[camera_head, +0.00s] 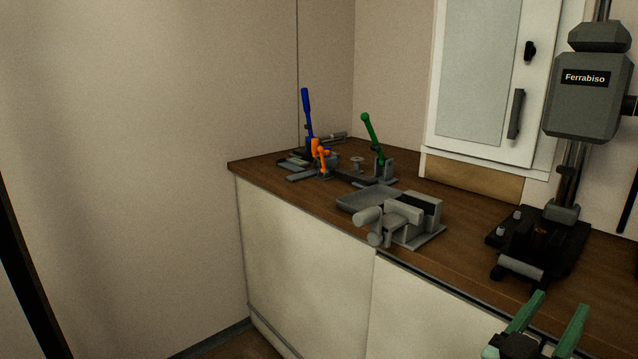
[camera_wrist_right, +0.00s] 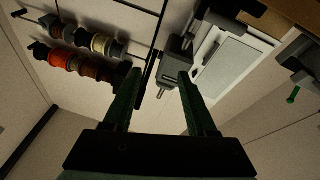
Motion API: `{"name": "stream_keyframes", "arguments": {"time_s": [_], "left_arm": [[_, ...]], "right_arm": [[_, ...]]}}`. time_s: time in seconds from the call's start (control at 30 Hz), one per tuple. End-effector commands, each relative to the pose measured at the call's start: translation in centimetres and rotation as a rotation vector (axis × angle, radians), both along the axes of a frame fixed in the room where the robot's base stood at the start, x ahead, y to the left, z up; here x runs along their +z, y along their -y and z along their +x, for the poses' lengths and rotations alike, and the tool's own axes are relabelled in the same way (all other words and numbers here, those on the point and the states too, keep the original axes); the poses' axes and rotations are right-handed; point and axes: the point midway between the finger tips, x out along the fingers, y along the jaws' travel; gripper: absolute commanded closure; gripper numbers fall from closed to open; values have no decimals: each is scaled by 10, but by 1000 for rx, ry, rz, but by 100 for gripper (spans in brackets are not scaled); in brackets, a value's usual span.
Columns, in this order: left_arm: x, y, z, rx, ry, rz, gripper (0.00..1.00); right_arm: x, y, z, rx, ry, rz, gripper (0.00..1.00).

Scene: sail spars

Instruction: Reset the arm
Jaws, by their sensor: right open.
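My right gripper (camera_head: 553,322) shows at the bottom right of the head view, in front of the worktop edge. Its two green fingers stand apart with nothing between them. In the right wrist view the open fingers (camera_wrist_right: 158,98) reach up into the picture, also empty. My left gripper is not in view in either picture.
A wooden worktop (camera_head: 460,262) carries a grey vise (camera_head: 405,220), a grey tray (camera_head: 368,199), clamps with a blue handle (camera_head: 306,112) and a green handle (camera_head: 371,135), and a drill press (camera_head: 587,95). A white cabinet (camera_head: 485,75) hangs behind. Spools (camera_wrist_right: 88,50) show in the wrist view.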

Motion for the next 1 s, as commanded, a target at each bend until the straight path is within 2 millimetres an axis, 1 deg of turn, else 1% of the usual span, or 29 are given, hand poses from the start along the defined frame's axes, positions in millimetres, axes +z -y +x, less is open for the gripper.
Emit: {"name": "stream_keyframes", "arguments": {"time_s": [0.03, 0.13, 0.17, 0.2, 0.27, 0.3, 0.37, 0.4, 0.47, 0.5, 0.53, 0.57, 0.6, 0.63, 0.67, 0.7, 0.77, 0.8, 0.9, 1.0], "left_arm": [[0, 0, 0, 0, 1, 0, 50], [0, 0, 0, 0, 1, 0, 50], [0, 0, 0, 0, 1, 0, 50], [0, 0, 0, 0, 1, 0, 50], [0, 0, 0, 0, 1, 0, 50], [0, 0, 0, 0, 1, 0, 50], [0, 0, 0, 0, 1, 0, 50], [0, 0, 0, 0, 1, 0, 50], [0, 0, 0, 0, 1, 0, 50], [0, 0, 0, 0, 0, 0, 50], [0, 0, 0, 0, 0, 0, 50], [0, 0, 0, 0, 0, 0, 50], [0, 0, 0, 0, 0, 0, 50], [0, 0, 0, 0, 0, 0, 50], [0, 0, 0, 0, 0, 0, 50], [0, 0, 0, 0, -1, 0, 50], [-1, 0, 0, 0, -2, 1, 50], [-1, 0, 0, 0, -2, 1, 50], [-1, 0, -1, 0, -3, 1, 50], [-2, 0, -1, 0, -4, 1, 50]], "right_arm": [[5, 9, -1, -15, 0, -48, 43], [14, 23, -4, -40, 0, -129, 43], [4, 24, 0, -26, -43, -139, 43], [-18, 21, 9, 14, -139, -141, 43], [-46, 18, 19, 70, -260, -150, 43], [-64, 16, 24, 107, -335, -155, 43], [-95, 13, 30, 170, -449, -160, 43], [-117, 10, 32, 216, -526, -162, 43], [-153, 4, 32, 293, -641, -157, 43], [-179, 0, 30, 349, -720, -151, 43], [-200, -4, 26, 395, -778, -145, 43], [-221, -8, 21, 444, -836, -135, 43], [-248, -14, 12, 513, -909, -118, 43], [-269, -19, 4, 566, -960, -103, 43], [-288, -24, -6, 619, -1006, -85, 43], [-311, -31, -19, 687, -1057, -59, 43], [-340, -41, -41, 782, -1118, -14, 43], [-357, -47, -56, 838, -1148, 18, 43], [-387, -60, -90, 959, -1190, 98, 43], [-407, -69, -122, 1050, -1201, 178, 43]]}}
